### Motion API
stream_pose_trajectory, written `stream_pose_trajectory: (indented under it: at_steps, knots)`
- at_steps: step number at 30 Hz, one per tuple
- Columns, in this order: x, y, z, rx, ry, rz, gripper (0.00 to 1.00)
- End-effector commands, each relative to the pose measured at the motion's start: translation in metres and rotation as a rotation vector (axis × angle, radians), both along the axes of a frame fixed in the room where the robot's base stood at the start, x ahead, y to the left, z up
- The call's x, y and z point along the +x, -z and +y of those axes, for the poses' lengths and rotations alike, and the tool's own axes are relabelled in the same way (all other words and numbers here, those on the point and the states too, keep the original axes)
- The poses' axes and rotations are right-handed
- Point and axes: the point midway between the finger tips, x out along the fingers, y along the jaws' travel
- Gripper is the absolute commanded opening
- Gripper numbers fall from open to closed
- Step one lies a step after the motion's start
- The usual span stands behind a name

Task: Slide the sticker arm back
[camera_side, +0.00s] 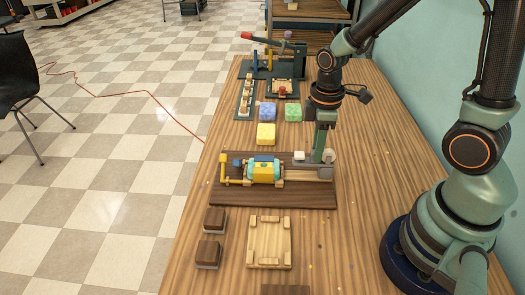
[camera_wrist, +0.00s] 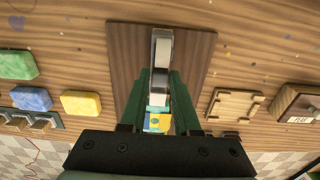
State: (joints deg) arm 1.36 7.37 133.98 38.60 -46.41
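The sticker fixture stands on a dark wooden board (camera_side: 270,196) in the side view. A teal and yellow soap piece (camera_side: 263,171) with a blue top sits in the cradle to the left. My gripper (camera_side: 318,158) is down at the pale arm, right of the soap. In the wrist view my gripper's green fingers (camera_wrist: 160,78) stand on either side of the grey-white arm (camera_wrist: 162,50). Whether they press on it is unclear.
Blue (camera_side: 267,111), green (camera_side: 293,112) and yellow (camera_side: 266,134) blocks lie behind the fixture. A pale wooden tray (camera_side: 269,240) and two brown-topped stamps (camera_side: 214,219) lie in front. A lever press (camera_side: 275,60) stands at the far end. The table right of the board is mostly clear.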

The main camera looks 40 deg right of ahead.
Motion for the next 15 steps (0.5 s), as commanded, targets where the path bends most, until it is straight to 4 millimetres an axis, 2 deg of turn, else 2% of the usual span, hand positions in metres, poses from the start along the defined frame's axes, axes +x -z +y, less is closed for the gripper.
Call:
stream_pose_trajectory:
  at_steps: [1, 2, 11, 15]
  knots:
    - [-0.0009, 0.0005, -0.0015, 0.0, 0.005, 0.003, 0.5]
    - [-0.0008, 0.0006, -0.0014, 0.0, 0.004, 0.003, 0.57]
    - [-0.0004, 0.0004, -0.0004, 0.0, 0.002, 0.001, 0.57]
    - [0.0008, -0.0068, -0.0001, 0.0, 0.002, -0.003, 0.57]
